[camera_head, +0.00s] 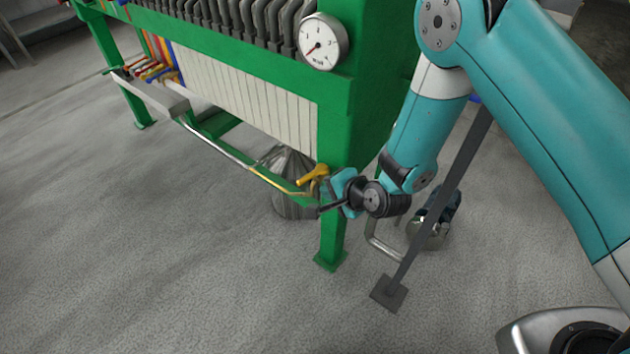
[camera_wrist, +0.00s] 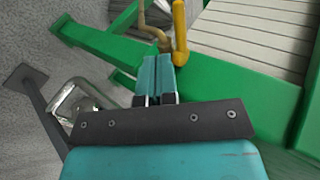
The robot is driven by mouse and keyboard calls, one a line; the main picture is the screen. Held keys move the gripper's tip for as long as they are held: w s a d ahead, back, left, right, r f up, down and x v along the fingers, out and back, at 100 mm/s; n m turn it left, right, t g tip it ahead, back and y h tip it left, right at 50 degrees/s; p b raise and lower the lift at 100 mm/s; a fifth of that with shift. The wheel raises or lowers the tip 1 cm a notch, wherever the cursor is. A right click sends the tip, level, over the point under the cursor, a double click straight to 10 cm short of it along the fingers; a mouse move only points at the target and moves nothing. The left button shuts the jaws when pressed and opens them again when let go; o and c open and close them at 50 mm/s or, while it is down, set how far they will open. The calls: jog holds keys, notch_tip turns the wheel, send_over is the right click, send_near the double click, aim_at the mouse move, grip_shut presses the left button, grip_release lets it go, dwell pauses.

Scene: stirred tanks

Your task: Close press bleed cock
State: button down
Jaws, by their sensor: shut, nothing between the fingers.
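The press bleed cock has a yellow lever handle (camera_head: 313,175) near the green frame's front leg, at the end of a thin pipe under the press. In the wrist view the yellow handle (camera_wrist: 180,32) stands just beyond and to the right of my fingertips, with the brassy valve body (camera_wrist: 150,30) beside it. My gripper (camera_head: 334,192) is shut and empty, close beside the cock, to its right in the head view. Its two teal fingers (camera_wrist: 156,68) lie together in the wrist view. I cannot tell whether they touch the handle.
The green press frame (camera_head: 334,130) with its pale plates (camera_head: 245,100) and a gauge (camera_head: 323,42) stands behind the cock. A metal bucket (camera_head: 287,195) sits below. A dark post on a foot plate (camera_head: 388,293) and a bent metal pipe (camera_head: 378,245) stand near my arm. Open floor lies at left.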

aim_at(309, 177)
jog(key=w+a, duration=0.1)
jog(key=w+a+f, duration=0.2)
jog(key=w, duration=0.1)
jog(key=shift+w+a, duration=0.1)
jog(key=shift+a, duration=0.25)
jog(key=shift+w, duration=0.1)
